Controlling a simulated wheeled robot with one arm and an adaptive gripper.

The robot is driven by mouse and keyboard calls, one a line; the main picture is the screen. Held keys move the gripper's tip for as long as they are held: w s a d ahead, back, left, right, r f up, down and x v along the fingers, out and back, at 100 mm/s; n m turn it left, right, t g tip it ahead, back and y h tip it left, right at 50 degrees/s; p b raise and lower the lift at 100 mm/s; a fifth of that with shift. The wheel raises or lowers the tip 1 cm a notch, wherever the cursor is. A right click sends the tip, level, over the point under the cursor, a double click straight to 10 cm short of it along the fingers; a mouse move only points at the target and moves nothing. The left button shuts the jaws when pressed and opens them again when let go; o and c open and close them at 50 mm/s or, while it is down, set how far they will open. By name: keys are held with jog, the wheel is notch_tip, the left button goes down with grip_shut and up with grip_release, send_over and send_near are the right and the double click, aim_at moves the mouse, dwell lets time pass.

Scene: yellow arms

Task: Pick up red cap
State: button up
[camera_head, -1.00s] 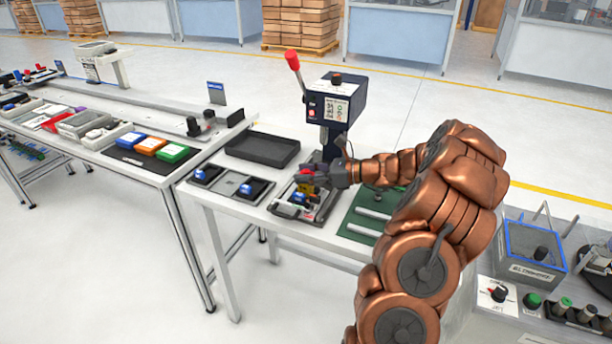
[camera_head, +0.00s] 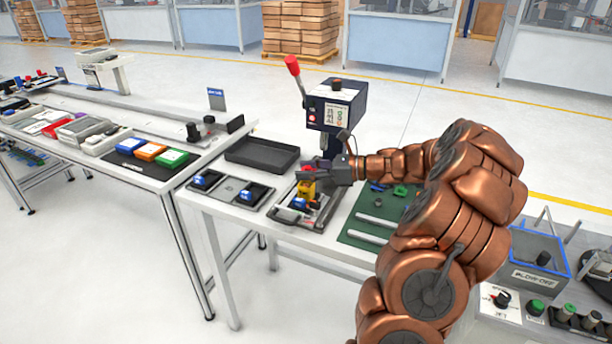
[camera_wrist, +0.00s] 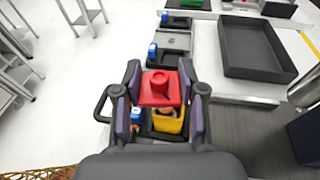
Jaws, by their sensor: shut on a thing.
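The red cap (camera_wrist: 160,90) is between the two fingers of my gripper (camera_wrist: 160,92) in the wrist view, a square red piece with a round knob on top. My gripper is shut on it. In the head view my gripper (camera_head: 318,172) is above the fixture tray in front of the press, and the cap (camera_head: 308,169) shows as a small red patch at its fingertips. A yellow part (camera_wrist: 168,120) lies just beneath the cap; it also shows in the head view (camera_head: 306,188). I cannot tell whether cap and yellow part touch.
The press (camera_head: 334,108) with a red-knobbed lever stands close behind my gripper. An empty black tray (camera_head: 262,154) lies to the left, and a plate with two blue-and-black parts (camera_head: 229,190) sits at the front left. A green mat (camera_head: 365,225) lies to the right.

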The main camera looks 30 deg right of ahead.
jog(key=s+a+b, duration=0.1)
jog(key=s+a, duration=0.1)
jog(key=s, duration=0.5)
jog(key=s+a+r+b, duration=0.1)
jog(key=s+a, duration=0.1)
jog(key=s, duration=0.5)
jog(key=shift+a+r, duration=0.2)
jog(key=shift+a, duration=0.15)
jog(key=shift+s, duration=0.1)
